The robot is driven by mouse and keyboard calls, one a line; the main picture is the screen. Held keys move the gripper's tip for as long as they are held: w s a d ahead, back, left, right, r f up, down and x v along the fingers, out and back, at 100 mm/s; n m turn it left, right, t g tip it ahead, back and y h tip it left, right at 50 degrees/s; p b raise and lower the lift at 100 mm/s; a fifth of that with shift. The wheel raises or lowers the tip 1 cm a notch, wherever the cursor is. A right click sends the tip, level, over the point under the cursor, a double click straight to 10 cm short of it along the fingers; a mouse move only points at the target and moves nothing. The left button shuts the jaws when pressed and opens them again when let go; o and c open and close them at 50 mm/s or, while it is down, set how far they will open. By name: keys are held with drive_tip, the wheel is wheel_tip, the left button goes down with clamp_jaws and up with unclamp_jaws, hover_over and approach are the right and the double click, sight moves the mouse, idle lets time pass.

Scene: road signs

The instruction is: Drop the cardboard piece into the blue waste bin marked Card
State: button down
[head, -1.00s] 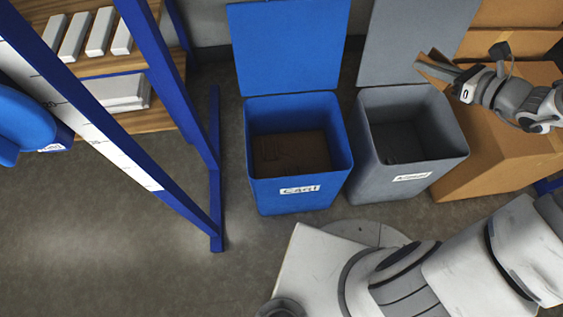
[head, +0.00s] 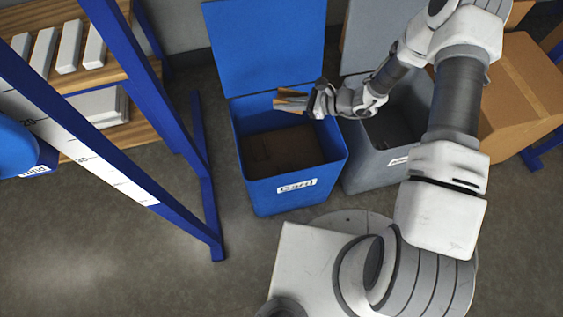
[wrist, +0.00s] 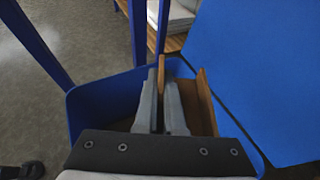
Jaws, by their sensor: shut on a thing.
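The blue waste bin (head: 292,192) labelled Card stands on the floor with its lid (head: 268,50) raised at the back. Brown material lies in its bottom. My gripper (head: 306,101) is over the bin's opening, toward its back right. It is shut on a brown cardboard piece (head: 289,98), which sticks out to the left of the fingers. In the wrist view the cardboard piece (wrist: 206,98) shows beside and between the grey fingers (wrist: 162,100), with the bin's blue rim (wrist: 85,88) around them. The fingers hide part of the piece.
A grey bin (head: 385,170) with a raised lid stands just right of the blue one, partly behind my arm. Cardboard boxes (head: 520,95) are at the right. A blue-framed shelf (head: 185,130) with white items stands at the left.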

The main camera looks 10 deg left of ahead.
wheel_tip(320, 180, down, 6)
drive_tip(key=b, duration=0.4)
drive_tip(key=c, duration=0.9)
unclamp_jaws()
drive_tip(key=shift+c, duration=0.2)
drive_tip(key=shift+r, duration=0.1)
drive_tip(key=p+v, duration=0.4)
drive_tip(key=v, duration=1.3)
drive_tip(key=shift+d, duration=0.25)
drive_tip(key=shift+w, duration=0.1)
